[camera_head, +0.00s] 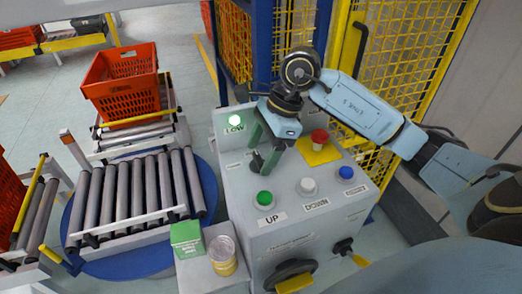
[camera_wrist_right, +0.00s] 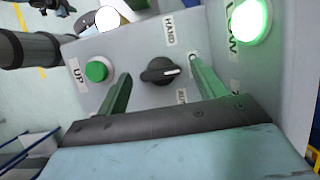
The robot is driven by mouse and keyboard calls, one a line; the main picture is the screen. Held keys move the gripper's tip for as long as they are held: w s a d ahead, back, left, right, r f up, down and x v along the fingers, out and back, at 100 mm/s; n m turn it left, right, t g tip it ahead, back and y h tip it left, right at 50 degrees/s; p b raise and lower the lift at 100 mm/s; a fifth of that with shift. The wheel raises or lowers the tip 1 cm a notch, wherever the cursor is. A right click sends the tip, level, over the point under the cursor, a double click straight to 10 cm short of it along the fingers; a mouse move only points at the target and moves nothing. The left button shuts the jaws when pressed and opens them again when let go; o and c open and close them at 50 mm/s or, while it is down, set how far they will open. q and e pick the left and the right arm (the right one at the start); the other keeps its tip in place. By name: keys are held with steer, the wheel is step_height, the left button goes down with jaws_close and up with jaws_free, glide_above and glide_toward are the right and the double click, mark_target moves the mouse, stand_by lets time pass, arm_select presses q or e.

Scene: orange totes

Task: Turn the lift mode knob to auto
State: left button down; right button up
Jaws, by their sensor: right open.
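The lift mode knob (camera_wrist_right: 160,70) is a black rotary knob on the grey control panel. Its white pointer mark faces right in the wrist view, between the HAND label (camera_wrist_right: 168,30) and a partly hidden label starting "AU" (camera_wrist_right: 182,97). My right gripper (camera_head: 262,162) is over the panel's left part in the head view, where it hides the knob. In the wrist view its green fingers (camera_wrist_right: 159,82) are open, one on each side of the knob, with gaps between them and the knob. My left gripper is not in view.
The panel (camera_head: 235,188) also has a green UP button (camera_head: 264,198), a white button (camera_head: 307,186), a blue button (camera_head: 346,172) and a red button (camera_head: 319,136) on yellow. A lit green LOW lamp (camera_head: 235,120) stands behind. An orange tote (camera_head: 122,98) sits on rollers at left.

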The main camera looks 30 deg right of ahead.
steer(key=shift+a+f, duration=0.1)
steer(key=shift+f, duration=0.1)
steer(key=c, duration=1)
